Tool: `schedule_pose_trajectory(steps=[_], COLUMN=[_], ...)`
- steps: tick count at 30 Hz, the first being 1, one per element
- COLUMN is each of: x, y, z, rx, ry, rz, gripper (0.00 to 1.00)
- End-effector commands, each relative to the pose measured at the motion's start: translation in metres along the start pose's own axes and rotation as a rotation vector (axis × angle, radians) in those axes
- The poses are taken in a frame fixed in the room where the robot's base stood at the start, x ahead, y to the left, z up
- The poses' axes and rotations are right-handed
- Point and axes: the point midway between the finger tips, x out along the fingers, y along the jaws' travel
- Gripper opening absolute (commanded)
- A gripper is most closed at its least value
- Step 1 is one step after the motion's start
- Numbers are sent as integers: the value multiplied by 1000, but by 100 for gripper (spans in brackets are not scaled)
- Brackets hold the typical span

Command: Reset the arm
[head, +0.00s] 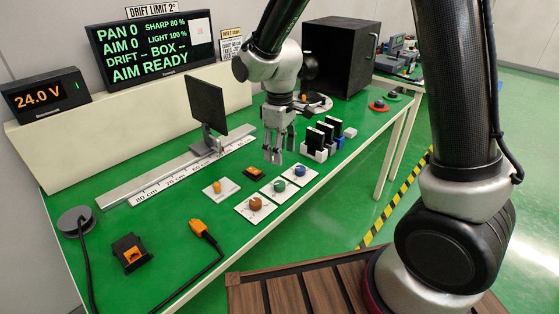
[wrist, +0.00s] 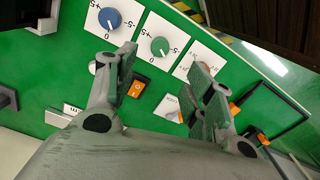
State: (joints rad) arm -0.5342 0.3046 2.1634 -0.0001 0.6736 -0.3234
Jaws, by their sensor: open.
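My gripper (head: 281,150) hangs fingers-down above the green bench (head: 180,240) in the head view. It is open and nothing is between its fingers. It is behind the row of dial cards: a blue knob (head: 300,170), a green knob (head: 280,184) and a brown knob (head: 255,204). In the wrist view the two gripper fingers (wrist: 172,88) are spread apart, with green bench top between them. The blue knob (wrist: 109,18) and green knob (wrist: 159,46) lie beyond them there. An orange-and-black switch (wrist: 137,88) shows by one finger.
A black upright panel (head: 207,105) stands on a scale rail left of my gripper. A rack of black cards (head: 318,138) stands close on the right. A black box (head: 340,55) is behind. An orange plug (head: 203,229) with cable lies front left. The display reads AIM READY (head: 150,70).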

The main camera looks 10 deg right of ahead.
Motion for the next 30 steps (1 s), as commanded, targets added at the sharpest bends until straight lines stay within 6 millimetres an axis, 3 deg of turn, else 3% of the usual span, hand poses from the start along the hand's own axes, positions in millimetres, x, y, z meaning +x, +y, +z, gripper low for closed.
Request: schedule_pose_trajectory(steps=[11,14,17,23,30], x=[-3,-1,-3,-56,-120], y=[0,-4,-14,-10,-5], z=[0,12,44,113,208], rx=[8,64,131,315,564], ry=[0,-42,-110,-90,43], rz=[0,-13,-30,-24,12], gripper=[53,53,53,53,53])
